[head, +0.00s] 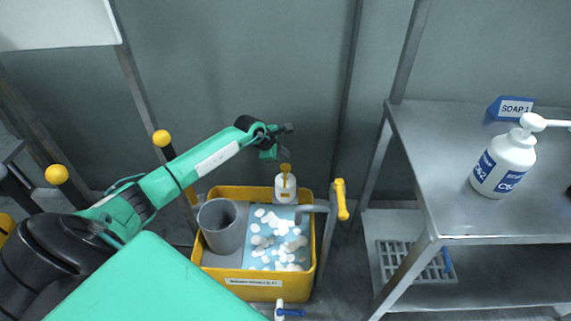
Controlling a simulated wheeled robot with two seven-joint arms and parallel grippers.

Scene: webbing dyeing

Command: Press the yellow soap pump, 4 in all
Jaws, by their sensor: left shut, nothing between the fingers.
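The yellow soap pump (285,168) tops a small white bottle (285,188) that stands upright at the back right of the yellow bin. My left gripper (281,150) is shut and empty just above the pump head. The fingertips are small and dark here, and I cannot tell whether they touch the pump. My right gripper is out of view.
The yellow bin (257,194) holds a grey cylinder (222,226) and several white discs (283,243). A yellow-handled lever (341,198) stands beside the bin.

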